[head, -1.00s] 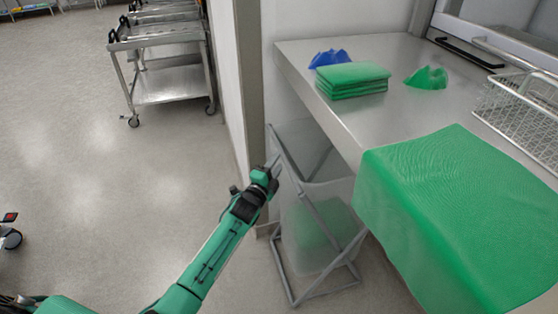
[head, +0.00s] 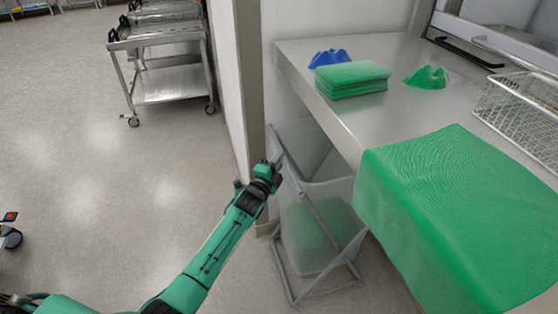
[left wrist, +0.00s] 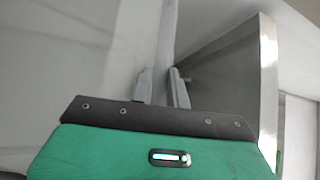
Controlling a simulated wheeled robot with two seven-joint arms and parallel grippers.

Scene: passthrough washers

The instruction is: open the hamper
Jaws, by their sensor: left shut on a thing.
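The hamper (head: 318,228) is a translucent bag on a grey metal frame, standing on the floor under the left end of the steel counter. Green cloth shows through its side. My left gripper (head: 275,163) is at the hamper's upper left, at the sloping grey bar of its top. In the left wrist view its two fingers (left wrist: 162,88) stand close on either side of a pale grey bar (left wrist: 167,45), shut on it. The contact is small and partly hidden in the head view. My right gripper is not in view.
The steel counter (head: 300,62) overhangs the hamper, with a green folded stack (head: 352,78), a blue cloth (head: 329,57), a wire basket (head: 520,112) and a draped green sheet (head: 450,215). A wall edge (head: 249,100) stands close behind my gripper.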

